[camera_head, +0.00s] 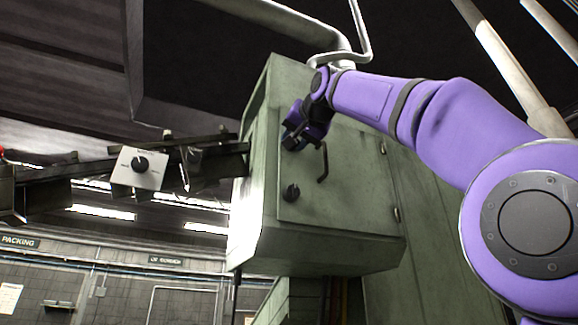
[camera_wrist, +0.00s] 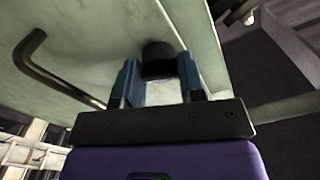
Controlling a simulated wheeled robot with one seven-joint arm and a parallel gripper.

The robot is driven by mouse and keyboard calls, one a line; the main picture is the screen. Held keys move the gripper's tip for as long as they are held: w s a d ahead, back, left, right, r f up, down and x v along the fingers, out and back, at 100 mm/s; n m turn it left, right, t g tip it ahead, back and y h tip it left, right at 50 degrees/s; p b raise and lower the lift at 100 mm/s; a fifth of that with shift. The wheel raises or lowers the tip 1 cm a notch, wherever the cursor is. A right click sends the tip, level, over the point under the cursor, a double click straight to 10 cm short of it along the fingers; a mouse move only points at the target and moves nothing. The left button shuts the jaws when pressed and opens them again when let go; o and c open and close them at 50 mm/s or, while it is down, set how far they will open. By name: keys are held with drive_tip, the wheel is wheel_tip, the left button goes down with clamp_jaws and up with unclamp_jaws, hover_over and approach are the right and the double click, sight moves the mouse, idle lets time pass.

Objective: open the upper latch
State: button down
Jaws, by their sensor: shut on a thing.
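The upper latch (camera_wrist: 158,52), a dark round knob on the green cabinet door, sits between the two fingers of my gripper (camera_wrist: 159,78) in the wrist view. The fingers are shut on it from both sides. In the head view my gripper (camera_head: 292,139) is at the upper left of the door (camera_head: 350,190) and covers the upper latch. The lower latch (camera_head: 291,192), a black knob, is in plain view below it. The door looks closed.
A bent black handle (camera_head: 322,164) stands out from the door just right of my gripper. It also shows at the left in the wrist view (camera_wrist: 55,75). Hinges (camera_head: 396,214) line the door's right edge.

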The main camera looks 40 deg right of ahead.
drive_tip(key=m, duration=0.6)
drive_tip(key=shift+m, duration=0.3)
drive_tip(key=c, duration=0.5)
unclamp_jaws()
drive_tip(key=v, duration=0.8)
